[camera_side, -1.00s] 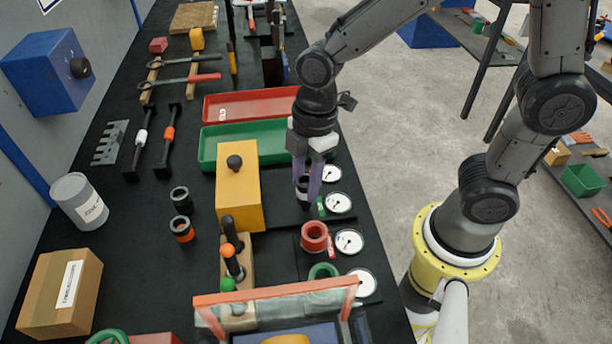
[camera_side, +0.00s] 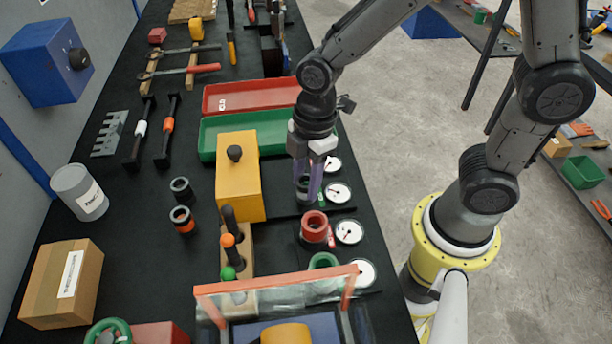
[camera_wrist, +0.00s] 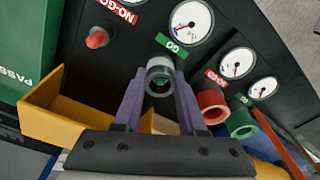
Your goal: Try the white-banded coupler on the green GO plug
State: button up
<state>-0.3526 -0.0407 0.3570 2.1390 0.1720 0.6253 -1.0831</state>
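The white-banded coupler (camera_wrist: 160,78) is a dark, hollow cylinder with a pale band, seen from above in the wrist view. My gripper (camera_wrist: 159,92) has its two purple fingers on either side of it, apparently shut on it. In the side view my gripper (camera_side: 309,198) points down at the plug station, with the dark coupler (camera_side: 303,185) partly hidden between the fingers. The green GO label (camera_wrist: 168,43) lies right beside the coupler. The GO plug itself is hidden by the coupler and fingers, so I cannot tell whether the coupler is around it.
A red plug (camera_wrist: 96,38) stands by a NO-GO label. Red (camera_side: 314,228) and green ring gauges stand nearer the front, beside several dials. A yellow box (camera_side: 238,178) is left of my gripper. A grey coupler (camera_side: 181,189) and an orange-banded coupler (camera_side: 182,219) stand farther left.

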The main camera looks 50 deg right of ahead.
jog(key=o, duration=0.5)
jog(key=shift+r, duration=0.1)
jog(key=r, duration=0.4)
jog(key=d+r, duration=0.1)
jog(key=r, duration=0.8)
jog(key=shift+s+d+r, duration=0.2)
jog(key=shift+d+r, duration=0.05)
jog(key=shift+d, duration=0.1)
